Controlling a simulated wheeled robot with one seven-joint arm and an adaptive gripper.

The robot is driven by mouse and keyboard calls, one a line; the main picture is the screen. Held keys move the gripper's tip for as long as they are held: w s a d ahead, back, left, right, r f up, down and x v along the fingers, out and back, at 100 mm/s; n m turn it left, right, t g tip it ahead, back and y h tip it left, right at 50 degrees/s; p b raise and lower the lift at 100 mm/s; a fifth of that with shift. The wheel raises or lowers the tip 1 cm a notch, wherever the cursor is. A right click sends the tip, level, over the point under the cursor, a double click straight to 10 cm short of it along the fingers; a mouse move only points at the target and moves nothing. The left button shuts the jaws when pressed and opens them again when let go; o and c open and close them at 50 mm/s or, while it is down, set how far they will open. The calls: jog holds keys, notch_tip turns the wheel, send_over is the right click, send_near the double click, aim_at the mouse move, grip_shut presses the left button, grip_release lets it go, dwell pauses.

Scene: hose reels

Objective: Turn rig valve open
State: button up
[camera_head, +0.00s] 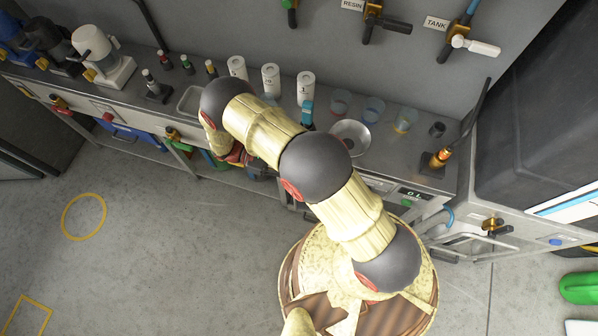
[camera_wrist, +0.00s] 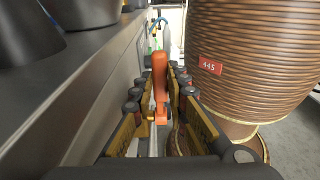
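An orange lever handle (camera_wrist: 159,92) stands in the middle of the wrist view, between the fingers of my gripper (camera_wrist: 161,76). The fingers are apart, one on each side of the handle, with a narrow gap showing on both sides. I cannot tell from the view whether this handle is the rig valve. In the head view my gripper is mostly hidden behind my arm at the bench front. No valve there carries a readable rig label.
The bench (camera_head: 210,118) runs along the wall with white canisters (camera_head: 271,80), cups and a metal bowl (camera_head: 350,137) on it. Brass valves sit on its front (camera_head: 60,104) and on the right cabinet (camera_head: 495,227). The floor (camera_head: 150,245) at left is clear.

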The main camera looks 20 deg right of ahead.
jog(key=o, duration=0.5)
jog(key=shift+c, duration=0.2)
jog(key=v, duration=1.2)
jog(key=shift+c, duration=0.6)
